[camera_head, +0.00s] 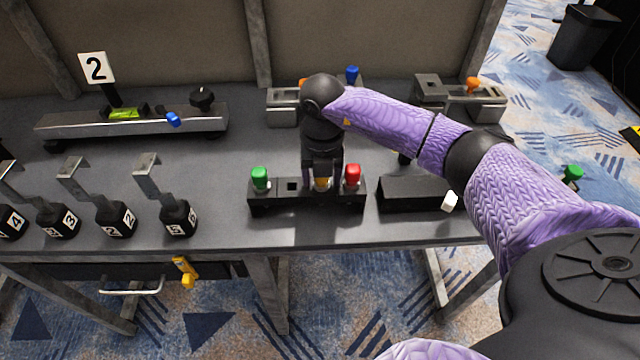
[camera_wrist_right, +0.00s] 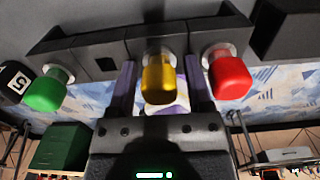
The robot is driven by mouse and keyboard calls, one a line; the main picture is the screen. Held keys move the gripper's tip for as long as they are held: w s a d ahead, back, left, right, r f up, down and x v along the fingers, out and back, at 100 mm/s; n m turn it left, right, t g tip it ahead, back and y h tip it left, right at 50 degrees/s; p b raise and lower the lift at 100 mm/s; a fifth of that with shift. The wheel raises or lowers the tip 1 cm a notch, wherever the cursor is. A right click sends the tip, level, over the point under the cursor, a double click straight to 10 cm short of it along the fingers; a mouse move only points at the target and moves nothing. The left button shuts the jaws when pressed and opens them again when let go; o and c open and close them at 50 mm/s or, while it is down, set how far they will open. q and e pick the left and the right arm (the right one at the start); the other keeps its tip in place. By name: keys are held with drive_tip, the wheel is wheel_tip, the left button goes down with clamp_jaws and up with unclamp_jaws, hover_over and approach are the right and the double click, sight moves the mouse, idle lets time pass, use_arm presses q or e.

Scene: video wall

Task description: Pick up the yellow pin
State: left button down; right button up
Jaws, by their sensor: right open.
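The yellow pin (camera_wrist_right: 159,80) stands in a black holder (camera_wrist_right: 95,42), between a green pin (camera_wrist_right: 47,92) and a red pin (camera_wrist_right: 228,76). My right gripper (camera_wrist_right: 160,90) is open, with one finger on each side of the yellow pin, which is not gripped. In the head view the right gripper (camera_head: 322,175) reaches down over the holder, and only a small bit of the yellow pin (camera_head: 322,184) shows behind it. The green pin (camera_head: 260,178) and the red pin (camera_head: 352,175) stand to either side. My left gripper is not in view.
An empty square hole (camera_head: 292,186) lies between green and yellow. Several numbered black blocks with metal hooks (camera_head: 178,218) stand at the left. A black box (camera_head: 415,193) lies right of the holder. A metal rail fixture (camera_head: 130,122) with a "2" sign stands behind left.

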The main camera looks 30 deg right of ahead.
clamp_jaws()
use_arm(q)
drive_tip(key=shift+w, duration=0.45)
